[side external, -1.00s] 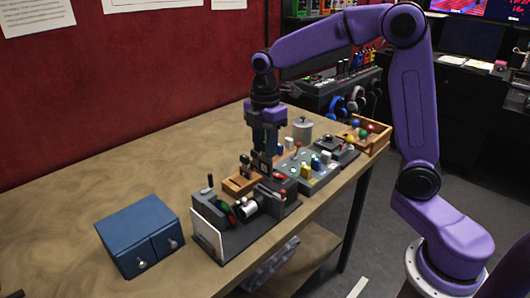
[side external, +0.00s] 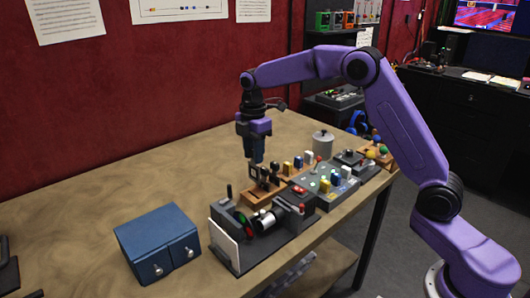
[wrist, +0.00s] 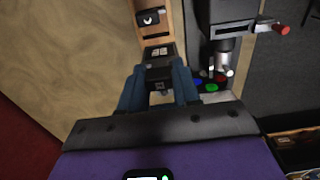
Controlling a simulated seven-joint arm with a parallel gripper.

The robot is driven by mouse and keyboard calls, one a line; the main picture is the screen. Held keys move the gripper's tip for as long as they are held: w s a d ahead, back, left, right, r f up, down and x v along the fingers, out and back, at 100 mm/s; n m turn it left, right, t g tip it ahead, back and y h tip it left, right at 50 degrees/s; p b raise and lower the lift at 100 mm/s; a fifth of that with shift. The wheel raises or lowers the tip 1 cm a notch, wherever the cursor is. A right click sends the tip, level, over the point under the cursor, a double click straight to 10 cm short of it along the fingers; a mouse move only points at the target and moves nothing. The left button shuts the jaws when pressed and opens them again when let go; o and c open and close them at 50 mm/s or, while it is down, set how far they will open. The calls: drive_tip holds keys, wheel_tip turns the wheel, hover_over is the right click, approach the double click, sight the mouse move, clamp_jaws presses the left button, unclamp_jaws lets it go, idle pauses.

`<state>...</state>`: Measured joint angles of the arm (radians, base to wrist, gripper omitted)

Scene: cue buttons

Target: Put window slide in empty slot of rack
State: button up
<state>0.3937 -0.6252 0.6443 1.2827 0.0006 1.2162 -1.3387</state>
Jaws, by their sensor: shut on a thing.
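My gripper (side external: 254,161) points straight down at the left end of the wooden slide rack (side external: 296,186). In the wrist view its two blue fingers (wrist: 159,88) are shut on a dark slide (wrist: 160,74). A white four-pane window mark (wrist: 159,51) shows on a dark face just beyond the fingertips, consistent with the window slide. A slide with a white moon (wrist: 150,18) stands farther along the rack.
A grey projector-like device (side external: 287,219) with a lens, coloured discs and a white card (side external: 225,244) stands close in front of the rack. A blue two-drawer box (side external: 157,240) is at left. A button panel (side external: 330,185) and lidded pot (side external: 322,142) are at right.

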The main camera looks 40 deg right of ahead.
sight(253, 174)
drive_tip(key=shift+w+f, duration=0.3)
drive_tip(key=shift+w, duration=0.05)
drive_tip(key=shift+f, duration=1.8)
drive_tip(key=shift+f, duration=1.95)
idle(1.9)
drive_tip(key=o, duration=1.3)
drive_tip(key=shift+r, duration=3.55)
